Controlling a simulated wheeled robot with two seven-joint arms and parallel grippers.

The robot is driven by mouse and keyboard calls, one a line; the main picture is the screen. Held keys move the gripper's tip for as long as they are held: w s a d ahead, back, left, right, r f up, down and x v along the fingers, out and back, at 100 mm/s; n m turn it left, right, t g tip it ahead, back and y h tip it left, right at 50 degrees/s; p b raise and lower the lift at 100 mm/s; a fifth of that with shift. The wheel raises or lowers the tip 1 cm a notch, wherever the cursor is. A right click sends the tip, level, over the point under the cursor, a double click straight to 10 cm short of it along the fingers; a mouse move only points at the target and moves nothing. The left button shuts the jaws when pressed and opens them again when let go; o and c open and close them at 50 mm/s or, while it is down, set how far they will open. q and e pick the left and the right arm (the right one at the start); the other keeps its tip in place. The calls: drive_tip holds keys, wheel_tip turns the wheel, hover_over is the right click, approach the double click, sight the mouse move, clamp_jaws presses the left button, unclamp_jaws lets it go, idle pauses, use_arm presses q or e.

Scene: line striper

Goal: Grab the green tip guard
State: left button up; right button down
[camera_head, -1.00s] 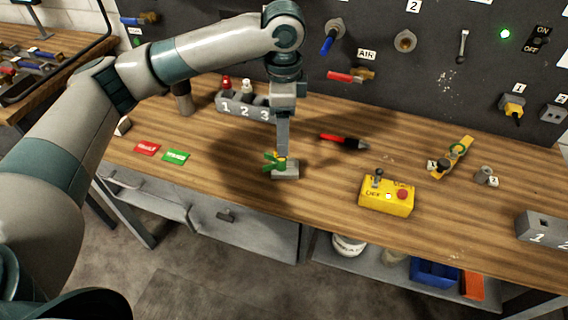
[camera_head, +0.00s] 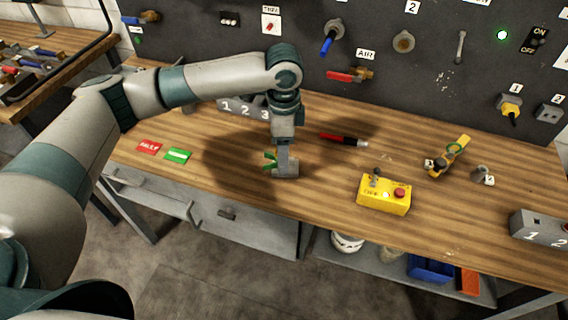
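The green tip guard (camera_head: 269,161) shows as a small green piece beside a small grey block (camera_head: 287,171) on the wooden bench. My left gripper (camera_head: 283,166) reaches straight down over it from above. The gripper's lower end is right at the guard and covers part of it and of the block. I cannot tell whether the fingers are open or closed on the guard. My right gripper is not in the picture.
A grey holder marked 1 2 3 (camera_head: 243,108) stands behind my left arm. A red and black tool (camera_head: 342,139) lies to the right, with a yellow control box (camera_head: 384,194) nearer the front edge. Red (camera_head: 150,147) and green (camera_head: 178,155) labels lie left on the bench.

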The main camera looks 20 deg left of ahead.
use_arm(q)
drive_tip(key=shift+f+p, duration=0.65)
drive_tip(key=shift+f, duration=1.35)
drive_tip(key=c, duration=1.5)
